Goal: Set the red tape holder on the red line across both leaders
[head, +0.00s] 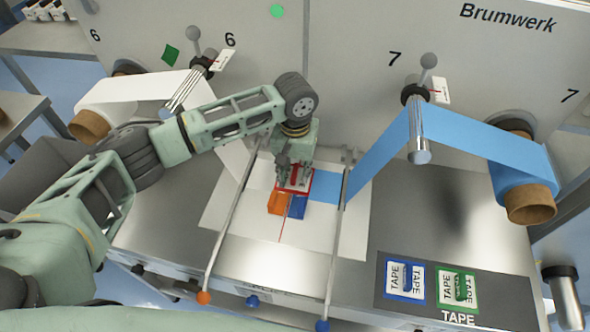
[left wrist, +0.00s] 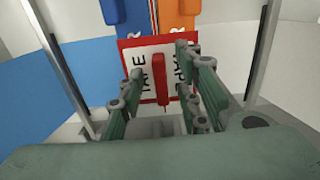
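The red tape holder (head: 307,180) is a red-edged white plate printed TAPE with a raised red grip. It is just below my left gripper (head: 294,174) in the head view and partly hidden by it. In the left wrist view the red holder (left wrist: 160,78) sits between the fingers of my left gripper (left wrist: 160,62), which stand apart with gaps beside the grip. The thin red line (head: 283,228) runs toward the front on the white sheet. The white leader (head: 228,150) comes from the left and the blue leader (head: 322,187) from the right. My right gripper is not in view.
An orange piece (head: 278,204) and a blue piece (head: 297,208) lie beside the red line in front of the holder. A left metal bar (head: 228,225) and a right metal bar (head: 337,240) flank the sheet. Blue (head: 405,279) and green (head: 457,289) tape holders lie on a dark mat (head: 510,295).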

